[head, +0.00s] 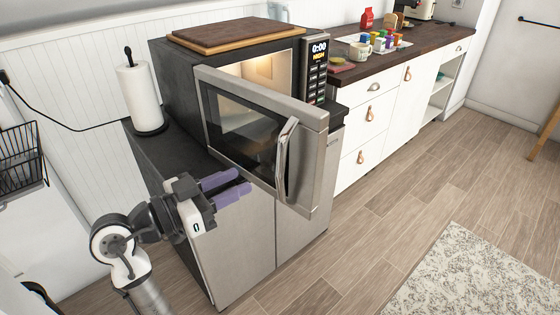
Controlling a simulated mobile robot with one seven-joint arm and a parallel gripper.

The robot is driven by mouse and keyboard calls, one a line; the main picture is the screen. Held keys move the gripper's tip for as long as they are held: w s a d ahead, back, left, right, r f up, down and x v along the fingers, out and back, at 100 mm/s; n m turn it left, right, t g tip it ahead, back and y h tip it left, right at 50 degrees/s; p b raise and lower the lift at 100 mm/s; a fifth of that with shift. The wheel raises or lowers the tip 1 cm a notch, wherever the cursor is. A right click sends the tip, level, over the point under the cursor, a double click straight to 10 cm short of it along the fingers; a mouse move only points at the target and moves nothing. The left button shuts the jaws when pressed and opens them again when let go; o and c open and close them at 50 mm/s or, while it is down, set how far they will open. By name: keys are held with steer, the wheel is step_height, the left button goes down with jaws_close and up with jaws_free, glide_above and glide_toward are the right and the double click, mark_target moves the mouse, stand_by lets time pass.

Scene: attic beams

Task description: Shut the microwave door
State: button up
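The microwave (175,75) stands on a dark-topped cabinet, its inside lit. Its door (240,125) is swung open toward the front, hinged on the left, with its handle (287,160) on the outer face near the free edge. The control panel (316,70) shows at the right of the opening. My gripper (243,181) is in front of the door's lower left part, with purple fingers pointing right toward the handle. A small space seems to show between the two fingers, and nothing is seen held. Whether the fingers touch the door cannot be told.
A wooden board (232,30) lies on top of the microwave. A paper towel roll (139,97) stands to its left. A long counter (425,36) with cups, jars and a mug runs right. The wood floor (390,220) is clear, with a rug (480,270) at lower right.

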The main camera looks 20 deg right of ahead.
mark_target(277, 163)
steer(key=p+x, duration=0.3)
steer(key=x, duration=0.8)
steer(key=shift+w+d, duration=0.1)
steer(key=shift+d, duration=0.1)
steer(key=shift+c, duration=0.4)
jaws_close()
